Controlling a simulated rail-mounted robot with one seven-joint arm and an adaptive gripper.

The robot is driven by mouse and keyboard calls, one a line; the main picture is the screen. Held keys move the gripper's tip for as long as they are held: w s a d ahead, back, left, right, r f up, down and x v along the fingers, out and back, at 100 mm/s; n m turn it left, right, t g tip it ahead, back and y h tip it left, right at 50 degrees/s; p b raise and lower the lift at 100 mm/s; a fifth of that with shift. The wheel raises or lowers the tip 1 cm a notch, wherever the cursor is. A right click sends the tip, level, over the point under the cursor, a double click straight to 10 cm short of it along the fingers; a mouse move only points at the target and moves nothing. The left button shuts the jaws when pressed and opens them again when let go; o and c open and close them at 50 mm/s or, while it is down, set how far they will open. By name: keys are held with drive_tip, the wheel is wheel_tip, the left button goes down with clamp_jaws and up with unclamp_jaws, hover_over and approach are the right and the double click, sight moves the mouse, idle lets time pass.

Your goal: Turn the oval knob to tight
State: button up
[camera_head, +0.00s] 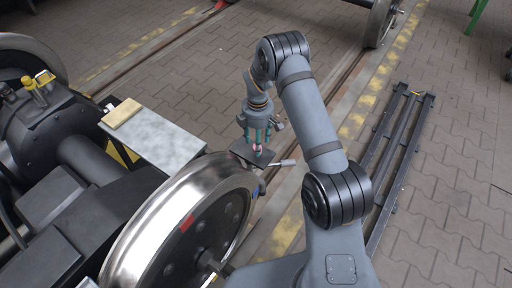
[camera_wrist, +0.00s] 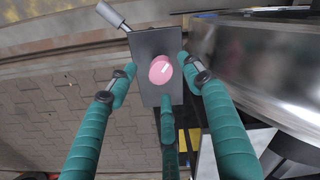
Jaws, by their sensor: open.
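The oval knob (camera_wrist: 160,70) is a small pink, glossy piece on a dark grey rectangular plate (camera_wrist: 152,44). In the head view the knob (camera_head: 257,148) shows as a small pink spot under my gripper, partly covered by its fingers. My gripper (camera_wrist: 160,85) has teal fingers, spread open around the knob, with two at the sides and one below it in the wrist view. No finger clearly touches the knob. In the head view my gripper (camera_head: 256,137) points down at the plate. No marking for tight is readable.
A silver lever (camera_head: 282,163) sticks out from the plate. A large steel wheel (camera_head: 180,225) stands close beside it. A grey board (camera_head: 155,137) with a yellow block (camera_head: 122,113) lies to the left. A black rail frame (camera_head: 400,150) lies on the paving at right.

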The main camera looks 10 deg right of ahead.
drive_tip(key=shift+f, duration=1.25)
drive_tip(key=shift+c, duration=1)
drive_tip(key=c, duration=1)
drive_tip(key=shift+o, duration=0.2)
